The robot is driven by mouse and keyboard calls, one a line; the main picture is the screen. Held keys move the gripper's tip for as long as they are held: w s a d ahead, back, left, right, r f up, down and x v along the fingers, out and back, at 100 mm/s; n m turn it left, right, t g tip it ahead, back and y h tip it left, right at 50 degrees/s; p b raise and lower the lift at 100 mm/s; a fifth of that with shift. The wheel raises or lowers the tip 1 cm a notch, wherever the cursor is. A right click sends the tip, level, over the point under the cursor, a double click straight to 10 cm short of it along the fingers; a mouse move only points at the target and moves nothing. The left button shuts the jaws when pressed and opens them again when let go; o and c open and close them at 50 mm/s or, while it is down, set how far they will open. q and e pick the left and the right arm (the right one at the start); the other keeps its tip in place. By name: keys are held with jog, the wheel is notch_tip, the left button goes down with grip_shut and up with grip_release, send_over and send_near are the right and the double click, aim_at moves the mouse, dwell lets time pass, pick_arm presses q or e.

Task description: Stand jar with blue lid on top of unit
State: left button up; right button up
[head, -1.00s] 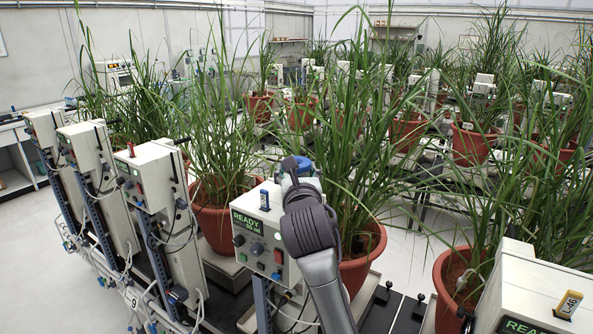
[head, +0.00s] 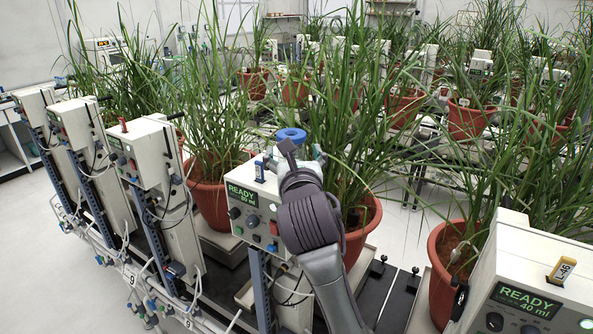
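A blue ring-shaped lid (head: 290,134) shows just above and behind my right gripper (head: 300,155), over the back of the middle unit (head: 236,217). The jar's body under the lid is mostly hidden by the gripper and wrist, so I cannot tell if it rests on the unit's top. The unit is a cream box with a green "READY" display, knobs and buttons. My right arm reaches up from the bottom of the head view. Its fingertips are hidden, and I cannot tell whether they touch the jar. My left gripper is not in view.
A small blue tag (head: 260,170) stands on the middle unit's top. Tall grass plants in red pots (head: 364,228) crowd behind and beside it. Another unit (head: 540,290) with an L-46 tag stands at right. Several more units (head: 150,150) line the left.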

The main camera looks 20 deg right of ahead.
jog(key=v, duration=0.6)
jog(key=shift+s+b, duration=0.3)
jog(key=shift+b, duration=0.05)
jog(key=shift+a+f, duration=0.1)
